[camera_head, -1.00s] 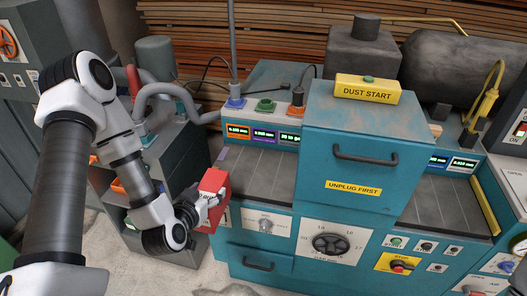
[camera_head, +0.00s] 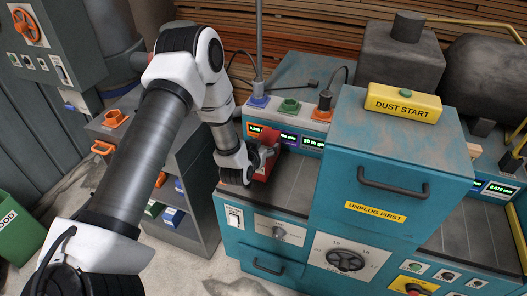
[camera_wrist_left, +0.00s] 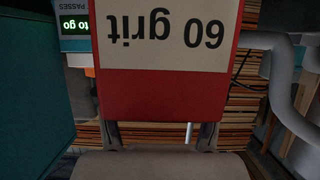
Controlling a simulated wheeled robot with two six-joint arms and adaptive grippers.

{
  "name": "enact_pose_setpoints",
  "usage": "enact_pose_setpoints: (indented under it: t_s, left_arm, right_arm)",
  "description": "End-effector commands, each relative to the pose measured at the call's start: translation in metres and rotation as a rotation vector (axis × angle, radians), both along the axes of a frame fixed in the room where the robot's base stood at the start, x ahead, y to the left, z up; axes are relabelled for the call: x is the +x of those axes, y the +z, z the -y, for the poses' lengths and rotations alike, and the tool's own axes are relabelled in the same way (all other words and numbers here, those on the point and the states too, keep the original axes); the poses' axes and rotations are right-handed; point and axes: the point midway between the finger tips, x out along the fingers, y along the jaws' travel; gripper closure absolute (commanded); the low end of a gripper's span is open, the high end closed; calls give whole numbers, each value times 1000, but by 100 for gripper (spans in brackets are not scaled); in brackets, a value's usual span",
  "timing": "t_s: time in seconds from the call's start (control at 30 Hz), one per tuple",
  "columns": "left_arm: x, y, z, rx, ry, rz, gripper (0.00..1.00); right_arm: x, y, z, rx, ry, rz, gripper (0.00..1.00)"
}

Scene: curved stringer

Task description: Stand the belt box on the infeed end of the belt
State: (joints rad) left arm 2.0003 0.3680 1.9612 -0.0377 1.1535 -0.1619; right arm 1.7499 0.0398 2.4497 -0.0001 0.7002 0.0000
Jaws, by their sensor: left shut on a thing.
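The belt box (camera_head: 267,166) is red; in the left wrist view the box (camera_wrist_left: 150,85) fills the middle, with a cream label reading "60 grit" upside down in the picture. My left gripper (camera_head: 262,158) is shut on it, and its fingers (camera_wrist_left: 160,135) show at the box's edge. In the head view the box is at the left end of the dark belt (camera_head: 298,187), partly hidden by my gripper. I cannot tell whether its base touches the belt. My right gripper is not in view.
The teal machine head (camera_head: 385,170) with its handle stands right of the belt's left part. A panel with small displays (camera_head: 290,138) lines the back. A grey shelf cabinet (camera_head: 180,190) with bins stands left of the machine. A green bin (camera_head: 15,230) is at far left.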

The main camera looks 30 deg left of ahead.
Motion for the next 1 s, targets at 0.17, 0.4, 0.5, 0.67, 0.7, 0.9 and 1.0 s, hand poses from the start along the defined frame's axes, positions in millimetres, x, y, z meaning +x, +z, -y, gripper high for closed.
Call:
enact_pose_setpoints:
  t_s: [0.17,0.4,0.5,0.67,0.7,0.9,1.0]
  left_arm:
    - [0,-29,0,2,-1,0,85]
    - [-1,-35,0,1,0,1,27]
    - [-1,-35,0,1,0,1,9]
    - [-1,-34,0,1,0,1,9]
    - [-1,-34,0,1,0,1,9]
    - [-10,-32,2,0,0,0,9]
    - [-28,-25,6,-1,0,-1,9]
  right_arm:
    - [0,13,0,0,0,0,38]
    - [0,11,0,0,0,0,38]
    - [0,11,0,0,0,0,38]
    - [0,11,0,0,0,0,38]
    - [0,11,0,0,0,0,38]
    - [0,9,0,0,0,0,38]
    - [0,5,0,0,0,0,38]
